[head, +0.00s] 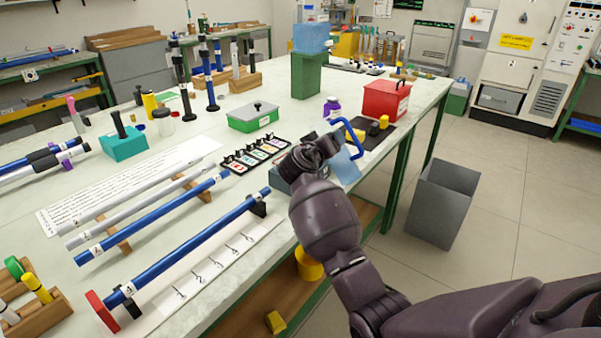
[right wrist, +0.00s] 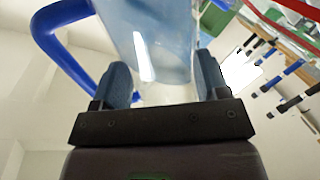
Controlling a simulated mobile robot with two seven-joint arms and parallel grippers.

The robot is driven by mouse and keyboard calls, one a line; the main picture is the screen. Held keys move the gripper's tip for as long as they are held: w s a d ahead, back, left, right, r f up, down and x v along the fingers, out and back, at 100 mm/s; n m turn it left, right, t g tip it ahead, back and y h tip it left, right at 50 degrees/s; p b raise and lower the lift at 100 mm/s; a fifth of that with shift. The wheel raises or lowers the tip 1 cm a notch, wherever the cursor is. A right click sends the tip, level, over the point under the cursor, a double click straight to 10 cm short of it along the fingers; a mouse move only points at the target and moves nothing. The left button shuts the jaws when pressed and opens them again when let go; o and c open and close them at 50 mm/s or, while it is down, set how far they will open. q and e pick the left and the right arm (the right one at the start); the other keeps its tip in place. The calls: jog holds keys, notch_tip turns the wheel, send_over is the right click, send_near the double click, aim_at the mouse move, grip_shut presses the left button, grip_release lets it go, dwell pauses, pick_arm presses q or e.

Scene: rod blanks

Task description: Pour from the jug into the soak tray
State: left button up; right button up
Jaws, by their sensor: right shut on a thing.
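The jug (head: 346,167) is clear, pale blue, with a bright blue handle (head: 348,128). My right gripper (head: 327,148) is shut on it near the table's right edge. In the right wrist view the jug (right wrist: 150,35) sits between the two blue finger pads, with its handle (right wrist: 65,50) to the left. The jug looks tilted in the head view; its liquid level cannot be told. A grey tray (head: 281,180), perhaps the soak tray, shows beside my right wrist, mostly hidden behind it. My left gripper is not in view.
Blue rods (head: 190,252) on supports lie left of my right arm. A row of small labelled cards (head: 256,155), a green box (head: 253,118) and a red box (head: 386,100) stand nearby. A grey bin (head: 443,203) stands on the floor at right.

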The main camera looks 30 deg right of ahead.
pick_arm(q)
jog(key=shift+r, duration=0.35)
pick_arm(e)
jog(key=shift+r, duration=0.2)
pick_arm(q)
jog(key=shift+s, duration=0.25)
pick_arm(e)
jog(key=shift+f+n, duration=0.15)
jog(key=shift+n, duration=0.15)
jog(key=shift+p, duration=0.35)
jog(key=shift+s+n, duration=0.1)
jog(key=shift+n, duration=0.2)
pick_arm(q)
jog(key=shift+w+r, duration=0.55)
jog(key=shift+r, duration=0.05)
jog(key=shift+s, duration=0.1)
pick_arm(e)
jog(key=shift+f, duration=0.1)
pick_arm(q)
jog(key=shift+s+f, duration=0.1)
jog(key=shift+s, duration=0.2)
